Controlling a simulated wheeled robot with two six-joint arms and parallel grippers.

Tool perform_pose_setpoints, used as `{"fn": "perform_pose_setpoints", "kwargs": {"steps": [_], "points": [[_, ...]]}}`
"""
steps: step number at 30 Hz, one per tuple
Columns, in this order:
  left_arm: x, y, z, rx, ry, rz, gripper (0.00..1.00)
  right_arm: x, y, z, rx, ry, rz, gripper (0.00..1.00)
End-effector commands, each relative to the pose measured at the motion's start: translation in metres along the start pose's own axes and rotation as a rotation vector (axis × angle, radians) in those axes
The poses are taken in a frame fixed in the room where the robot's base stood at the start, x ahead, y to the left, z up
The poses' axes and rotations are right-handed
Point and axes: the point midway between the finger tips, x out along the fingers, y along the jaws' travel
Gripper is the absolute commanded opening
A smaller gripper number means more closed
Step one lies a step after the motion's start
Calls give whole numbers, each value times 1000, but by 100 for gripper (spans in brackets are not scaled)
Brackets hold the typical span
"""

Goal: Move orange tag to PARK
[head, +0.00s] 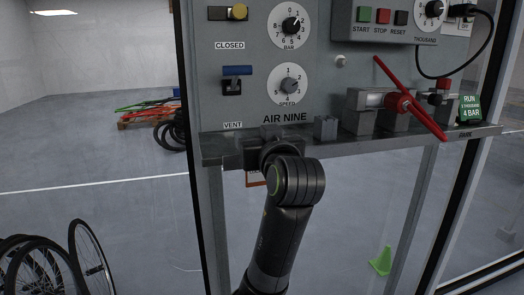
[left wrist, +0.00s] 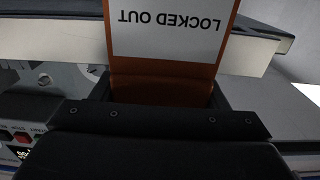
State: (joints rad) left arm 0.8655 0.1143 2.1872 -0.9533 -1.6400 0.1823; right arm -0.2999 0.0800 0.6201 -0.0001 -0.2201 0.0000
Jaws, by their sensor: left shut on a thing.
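The orange tag (left wrist: 165,72) fills the top middle of the left wrist view, with a white label reading LOCKED OUT upside down. In the head view only a small piece of it (head: 254,179) shows below the ledge, beside my wrist. My left gripper (head: 262,145) is shut on the tag at the left end of the grey ledge (head: 225,147); its dark jaws also show in the left wrist view (left wrist: 165,100). The arm hides most of the tag in the head view. The PARK label (head: 466,135) is on the ledge's front edge at the far right.
A green RUN tag (head: 470,109) stands above PARK. The AIR NINE panel (head: 290,60) rises behind.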

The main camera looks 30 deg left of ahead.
Motion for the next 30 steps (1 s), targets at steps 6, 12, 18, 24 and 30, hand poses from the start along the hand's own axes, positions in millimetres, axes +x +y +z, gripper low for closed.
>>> {"fn": "perform_pose_setpoints", "kwargs": {"steps": [6, 12, 18, 24, 30], "points": [[0, 0, -2, 0, 2, 0, 46, 0, 0, 0, 0, 0, 0, 36], [0, 0, -12, -2, 4, -2, 46, 4, 0, 0, 0, 0, 0, 36], [0, 0, -33, -3, 6, -1, 46, 10, -1, 1, 0, 0, 0, 36], [0, 0, -56, -3, 4, -1, 46, 18, -2, 2, 0, 0, 0, 36], [0, 0, -76, -1, 3, -1, 46, 24, -2, 3, 0, 0, 0, 36]]}}
